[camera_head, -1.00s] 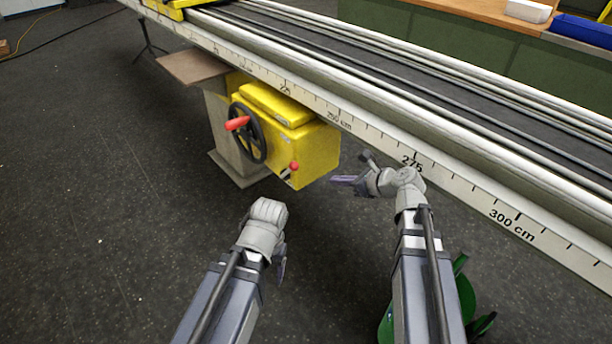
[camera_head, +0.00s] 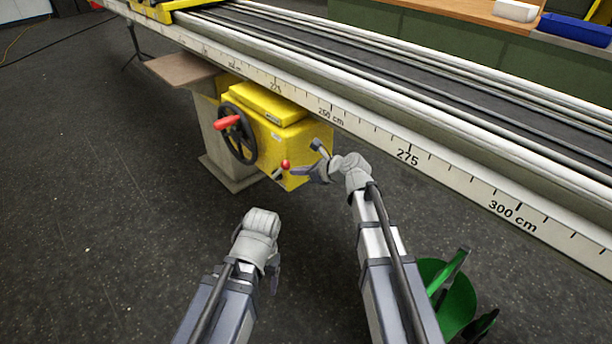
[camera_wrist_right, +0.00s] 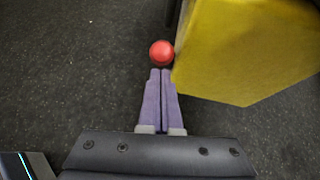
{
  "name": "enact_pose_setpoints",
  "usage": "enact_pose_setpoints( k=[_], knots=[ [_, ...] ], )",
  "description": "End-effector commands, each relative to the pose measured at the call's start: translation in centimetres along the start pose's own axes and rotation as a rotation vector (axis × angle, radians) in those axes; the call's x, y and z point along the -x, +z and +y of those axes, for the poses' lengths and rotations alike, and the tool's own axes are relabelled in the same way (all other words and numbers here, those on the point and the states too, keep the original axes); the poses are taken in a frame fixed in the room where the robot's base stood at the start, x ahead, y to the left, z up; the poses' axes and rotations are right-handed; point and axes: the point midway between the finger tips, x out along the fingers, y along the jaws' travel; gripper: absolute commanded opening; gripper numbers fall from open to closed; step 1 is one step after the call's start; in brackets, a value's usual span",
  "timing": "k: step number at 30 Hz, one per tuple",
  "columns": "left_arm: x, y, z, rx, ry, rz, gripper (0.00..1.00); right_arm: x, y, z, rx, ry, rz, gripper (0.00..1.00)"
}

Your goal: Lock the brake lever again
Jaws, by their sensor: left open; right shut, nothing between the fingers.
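The brake lever is a short lever with a red ball knob (camera_head: 286,164) on the lower front of the yellow housing (camera_head: 290,146). The ball also shows in the right wrist view (camera_wrist_right: 161,53), beside the yellow housing. My right gripper (camera_head: 296,172) is shut and empty, its purple fingers pointing at the knob from the right. In the right wrist view its fingertips (camera_wrist_right: 160,71) are right at the ball's near edge; I cannot tell whether they touch. My left gripper (camera_head: 274,282) is open and empty, low in front of the housing, well away from the lever.
A black handwheel (camera_head: 237,134) with a red handle (camera_head: 227,123) is on the housing, left of the lever. The long rail with a centimetre scale (camera_head: 408,156) runs above. A green object (camera_head: 447,291) stands on the floor beside my right arm. Floor in front is clear.

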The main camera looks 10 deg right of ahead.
Motion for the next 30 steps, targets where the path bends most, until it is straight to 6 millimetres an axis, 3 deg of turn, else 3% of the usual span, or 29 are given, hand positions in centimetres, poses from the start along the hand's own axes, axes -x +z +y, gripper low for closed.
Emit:
enact_pose_setpoints(
  k=[16,30],
  knots=[
    [0.7,0.1,-0.1,0.001,0.0,0.0,0.71,-0.2,0.7,0.0,0.0,0.002,0.012,0.0],
    [8.2,0.5,-0.7,0.007,0.006,-0.002,0.71,-1.4,5.3,-0.8,-0.023,0.03,0.257,0.0]
  ],
)
